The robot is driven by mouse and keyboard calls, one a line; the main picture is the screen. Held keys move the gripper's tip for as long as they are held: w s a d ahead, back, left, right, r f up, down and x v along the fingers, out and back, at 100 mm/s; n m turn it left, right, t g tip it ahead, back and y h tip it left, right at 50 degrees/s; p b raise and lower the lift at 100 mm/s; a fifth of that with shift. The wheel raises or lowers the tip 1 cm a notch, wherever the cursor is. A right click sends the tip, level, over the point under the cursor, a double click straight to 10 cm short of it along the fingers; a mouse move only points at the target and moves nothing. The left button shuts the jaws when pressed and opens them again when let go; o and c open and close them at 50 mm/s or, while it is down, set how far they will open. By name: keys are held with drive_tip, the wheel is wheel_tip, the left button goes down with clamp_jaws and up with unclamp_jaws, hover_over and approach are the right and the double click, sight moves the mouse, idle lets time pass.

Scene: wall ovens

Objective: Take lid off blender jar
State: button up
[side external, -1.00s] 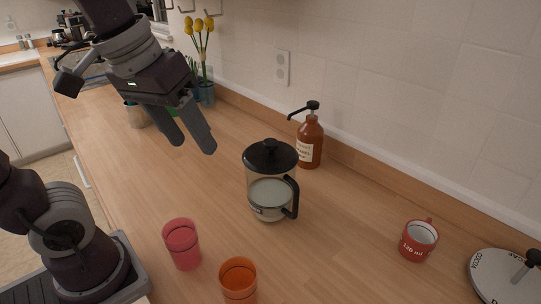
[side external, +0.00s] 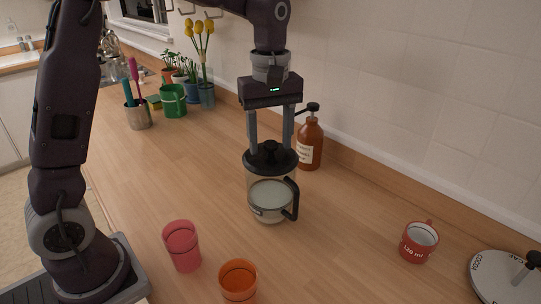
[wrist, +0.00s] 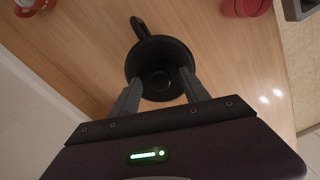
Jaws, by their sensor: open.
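The blender jar (side external: 272,196) stands upright on the wooden counter in the side view, clear-walled with a black handle on its right. Its round black lid (side external: 271,161) with a raised knob sits on top. In the wrist view the lid (wrist: 160,62) shows from above, with the handle (wrist: 139,27) beyond it. My gripper (side external: 269,148) points straight down over the jar, its fingers open on either side of the lid's knob. In the wrist view the fingertips (wrist: 158,76) reach over the near part of the lid. I cannot tell whether they touch it.
A brown pump bottle (side external: 310,143) stands close behind the jar, near the wall. A pink cup (side external: 182,246) and an orange cup (side external: 238,282) stand in front. A red mug (side external: 419,242) is at right.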

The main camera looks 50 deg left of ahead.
clamp_jaws()
drive_tip(key=shift+r, duration=0.15)
